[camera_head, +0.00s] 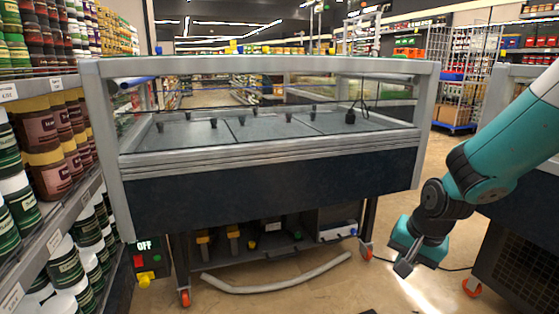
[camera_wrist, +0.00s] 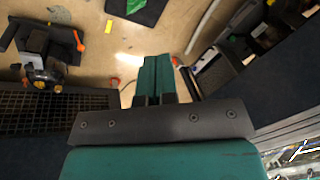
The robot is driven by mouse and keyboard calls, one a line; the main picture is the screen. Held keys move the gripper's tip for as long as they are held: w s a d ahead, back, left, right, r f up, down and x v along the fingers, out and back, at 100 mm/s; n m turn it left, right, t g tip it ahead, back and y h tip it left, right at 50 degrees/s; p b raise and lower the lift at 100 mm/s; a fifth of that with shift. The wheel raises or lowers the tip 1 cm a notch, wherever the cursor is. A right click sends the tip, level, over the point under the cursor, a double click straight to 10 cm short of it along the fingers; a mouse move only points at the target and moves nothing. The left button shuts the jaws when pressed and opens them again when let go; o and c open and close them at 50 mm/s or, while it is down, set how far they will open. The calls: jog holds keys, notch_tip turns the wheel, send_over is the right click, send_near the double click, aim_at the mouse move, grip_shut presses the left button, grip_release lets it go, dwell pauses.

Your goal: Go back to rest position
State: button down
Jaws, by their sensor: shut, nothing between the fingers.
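My gripper (camera_head: 404,267) hangs at the end of my teal arm on the right side of the head view, low over the floor. It is to the right of the vacuum pump cart's front right leg and apart from it. In the wrist view my gripper (camera_wrist: 157,58) shows two teal fingers side by side, pressed together, with nothing between them.
A grey hose (camera_head: 280,285) lies curved on the floor before the cart. Shelves of jars (camera_head: 45,150) line the left. A second dark unit (camera_head: 510,250) stands at the right behind my arm. The floor around my gripper is mostly open, with a thin black cable.

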jog(key=s+a+r+n+g+y, duration=0.1)
jog(key=s+a+r+n, duration=0.35)
jog(key=s, duration=0.35)
jog(key=s+a+r+n+g+y, duration=0.1)
jog(key=s+a+r+n, duration=0.35)
jog(key=s, duration=0.35)
jog(key=s+a+r+n+g+y, duration=0.1)
jog(key=s+a+r+n, duration=0.35)
jog(key=s, duration=0.35)
notch_tip(320, 180, up, 36)
jog(key=p, duration=3.6)
jog(key=shift+w+r+p, duration=0.15)
jog(key=shift+w+p, duration=0.25)
jog(key=shift+w, duration=0.05)
jog(key=shift+n, duration=0.35)
